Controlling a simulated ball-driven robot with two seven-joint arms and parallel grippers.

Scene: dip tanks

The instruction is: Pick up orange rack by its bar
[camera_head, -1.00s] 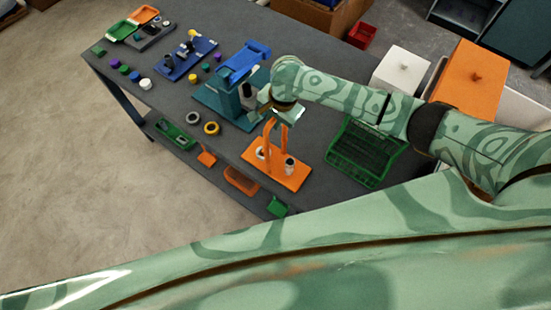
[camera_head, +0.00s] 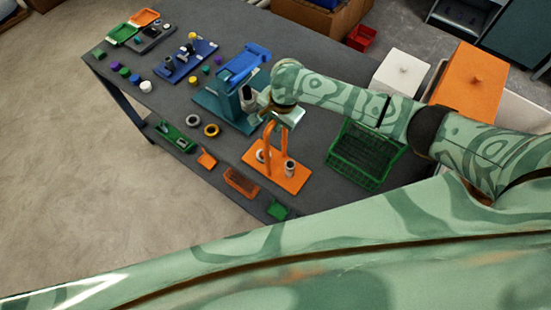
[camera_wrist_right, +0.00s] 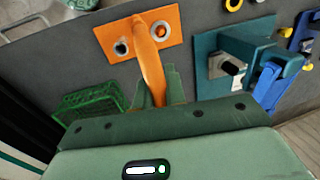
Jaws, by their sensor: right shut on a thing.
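The orange rack (camera_head: 272,178) sits at the near side of the dark table, with a tall orange bar (camera_head: 270,140) rising from its flat base. Two ring-like or cylindrical metal parts stand on the base beside the bar. My right gripper (camera_head: 279,117) is at the top of the bar and shut on it. In the right wrist view the bar (camera_wrist_right: 147,62) runs up between the green fingers (camera_wrist_right: 166,92), and the rack's base (camera_wrist_right: 173,21) lies beyond. The fingers and palm hide the gripped part. I cannot tell whether the base is clear of the table. My left gripper is not in view.
A green mesh basket (camera_head: 365,155) stands right of the rack. A teal stand with a blue top (camera_head: 243,66) is close behind. Two rings (camera_head: 211,130), small trays and coloured blocks lie to the left. White and orange boxes (camera_head: 467,84) are beyond my right arm.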

